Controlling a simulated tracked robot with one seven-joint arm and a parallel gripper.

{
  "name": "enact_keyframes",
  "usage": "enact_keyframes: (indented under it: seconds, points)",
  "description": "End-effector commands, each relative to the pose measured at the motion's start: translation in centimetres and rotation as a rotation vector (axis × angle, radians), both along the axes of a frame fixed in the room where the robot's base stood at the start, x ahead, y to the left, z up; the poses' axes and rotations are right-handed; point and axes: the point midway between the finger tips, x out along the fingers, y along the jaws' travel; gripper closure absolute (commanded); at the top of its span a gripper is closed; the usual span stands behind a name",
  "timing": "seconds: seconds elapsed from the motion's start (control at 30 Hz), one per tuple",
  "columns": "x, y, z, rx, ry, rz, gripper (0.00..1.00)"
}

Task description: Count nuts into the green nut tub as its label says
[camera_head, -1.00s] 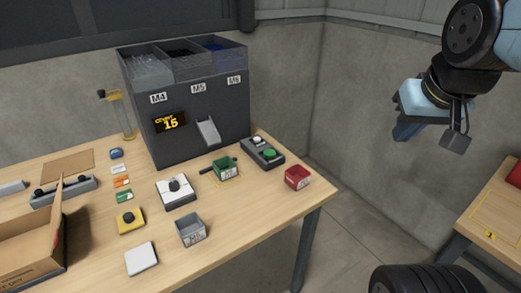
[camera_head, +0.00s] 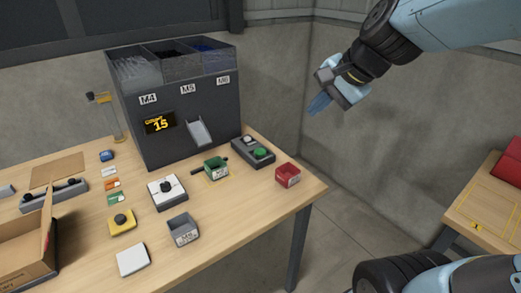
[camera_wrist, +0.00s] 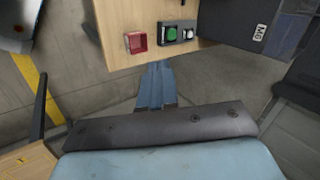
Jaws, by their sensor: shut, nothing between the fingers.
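The green nut tub (camera_head: 216,168) stands on the table below the feeder's chute, inside a marked outline, with a small white label too small to read. The dark feeder (camera_head: 185,110) has hoppers marked M4, M5 and M6, and its display (camera_head: 160,123) reads 15 in yellow. A control box (camera_head: 252,151) with a green button and a pale button sits right of the tub. My gripper (camera_head: 318,104) is shut and empty in the air, right of the feeder and beyond the table's edge. In the wrist view its closed fingers (camera_wrist: 157,85) point toward the control box (camera_wrist: 178,33).
A red tub (camera_head: 288,176) is at the table's right edge, and a grey tub (camera_head: 183,230) near the front. A white device with a black knob (camera_head: 166,190), a yellow one (camera_head: 122,222) and an open carton (camera_head: 25,250) stand left. A second table (camera_head: 490,215) is right.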

Motion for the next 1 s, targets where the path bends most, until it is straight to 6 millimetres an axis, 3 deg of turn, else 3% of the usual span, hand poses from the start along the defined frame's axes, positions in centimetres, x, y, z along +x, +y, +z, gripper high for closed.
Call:
enact_keyframes:
  seconds: [0.1, 0.37, 0.6, 0.8, 1.0]
  points:
    - [3.5, 2.5, -0.8, 0.209, 0.117, -0.203, 1.00]
    - [11.1, 6.8, -3.5, 0.621, 0.405, -0.699, 1.00]
    - [17.7, 9.4, -8.3, 0.939, 0.690, -1.211, 1.00]
    - [21.6, 10.5, -13.1, 1.139, 0.876, -1.612, 1.00]
    - [23.3, 10.9, -16.1, 1.243, 0.966, -1.843, 1.00]
